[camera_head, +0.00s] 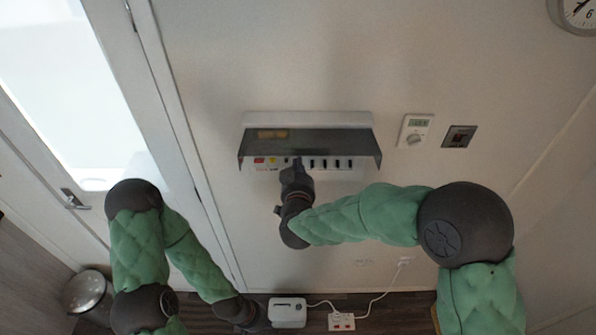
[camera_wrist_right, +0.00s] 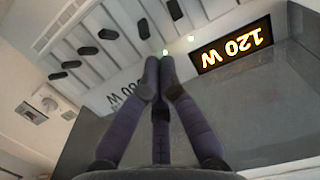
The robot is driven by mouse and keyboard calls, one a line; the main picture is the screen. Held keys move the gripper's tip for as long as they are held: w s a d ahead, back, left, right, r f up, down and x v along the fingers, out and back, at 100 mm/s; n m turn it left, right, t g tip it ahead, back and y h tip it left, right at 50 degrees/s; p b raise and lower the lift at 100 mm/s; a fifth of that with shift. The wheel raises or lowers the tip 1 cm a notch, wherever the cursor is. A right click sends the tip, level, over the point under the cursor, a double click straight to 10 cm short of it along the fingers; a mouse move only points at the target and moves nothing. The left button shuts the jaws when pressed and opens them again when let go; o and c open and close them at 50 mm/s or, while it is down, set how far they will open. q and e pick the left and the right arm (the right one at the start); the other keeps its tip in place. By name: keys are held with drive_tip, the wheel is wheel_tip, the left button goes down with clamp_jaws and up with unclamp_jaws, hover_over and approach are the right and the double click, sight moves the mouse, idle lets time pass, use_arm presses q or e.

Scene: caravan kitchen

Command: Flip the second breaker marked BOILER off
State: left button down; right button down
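The breaker panel (camera_head: 345,172) is on the wall under a raised dark cover (camera_head: 330,145), with a row of black switches beside a red and a yellow element. In the right wrist view the row is tilted and the black switches (camera_wrist_right: 108,33) show; I cannot read any BOILER label. My right gripper (camera_head: 297,165) is in front of the row, left of its middle; its fingers (camera_wrist_right: 160,65) are together with nothing visible between them. Whether the tips touch a switch is unclear. My left gripper (camera_head: 262,318) is low at the bottom, far from the panel; its fingers are not clear.
A thermostat (camera_head: 414,131) and a dark wall plate (camera_head: 459,136) are right of the panel. Below are a white box (camera_head: 287,312), a power strip (camera_head: 341,321) and a bin (camera_head: 88,291). A door (camera_head: 60,150) is left.

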use_arm(q)
drive_tip(key=shift+r+p, duration=0.3)
drive_tip(key=shift+r, duration=0.1)
use_arm(e)
drive_tip(key=shift+w+f, duration=0.15)
drive_tip(key=shift+w, duration=0.85)
drive_tip(key=shift+w+f, duration=0.15)
drive_tip(key=shift+w, duration=0.8)
use_arm(q)
drive_tip(key=shift+f, duration=0.1)
